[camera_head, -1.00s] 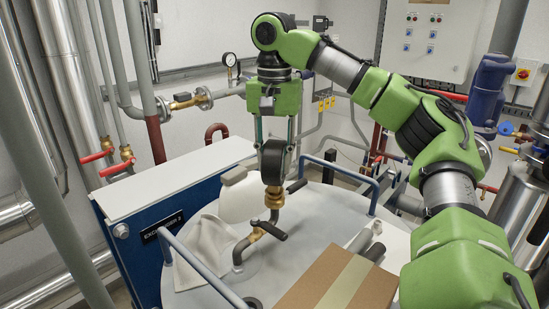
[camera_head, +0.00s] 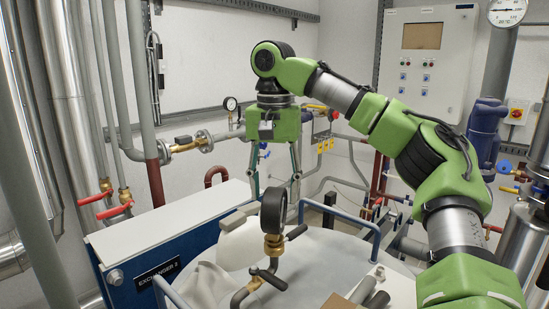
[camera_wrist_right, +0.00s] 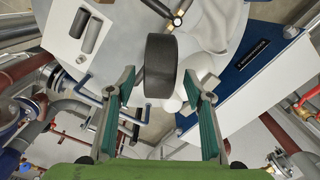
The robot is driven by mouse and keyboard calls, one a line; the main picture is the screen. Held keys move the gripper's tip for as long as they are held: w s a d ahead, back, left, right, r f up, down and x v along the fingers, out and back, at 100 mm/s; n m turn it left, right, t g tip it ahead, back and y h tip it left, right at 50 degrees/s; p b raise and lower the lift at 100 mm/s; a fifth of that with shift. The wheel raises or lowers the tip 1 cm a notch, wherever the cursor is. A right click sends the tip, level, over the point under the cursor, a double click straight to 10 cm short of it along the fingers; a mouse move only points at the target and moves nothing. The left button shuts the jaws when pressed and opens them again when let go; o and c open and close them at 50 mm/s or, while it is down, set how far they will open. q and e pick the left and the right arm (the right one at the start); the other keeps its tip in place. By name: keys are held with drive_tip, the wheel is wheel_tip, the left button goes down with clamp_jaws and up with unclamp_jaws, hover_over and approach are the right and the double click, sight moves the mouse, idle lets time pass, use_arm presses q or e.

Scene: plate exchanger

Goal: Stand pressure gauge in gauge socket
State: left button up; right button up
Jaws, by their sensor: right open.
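The pressure gauge (camera_head: 273,209), dark and round with its face edge-on or turned away, stands upright on a brass fitting (camera_head: 273,245) above a grey pipe with a black-handled valve. The seat inside the fitting is hidden. My right gripper (camera_head: 275,184) is open and empty, pointing down, its fingers spread at the gauge's upper end. In the right wrist view the gauge (camera_wrist_right: 160,65) lies ahead of and between the open fingertips (camera_wrist_right: 160,88), with gaps on both sides. My left gripper is not in view.
A white-topped blue unit (camera_head: 160,228) marked EXCHANGER 2 stands to the left. A pale cloth (camera_head: 203,285) and a white rounded object (camera_head: 240,243) lie beside the pipe. Blue rails (camera_head: 345,217) edge the tank top. A cardboard box corner (camera_head: 345,301) and grey cylinders (camera_head: 370,292) are at front right.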

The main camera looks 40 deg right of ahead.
wheel_tip(320, 180, up, 8)
drive_tip(key=shift+f, duration=0.1)
idle(1.0)
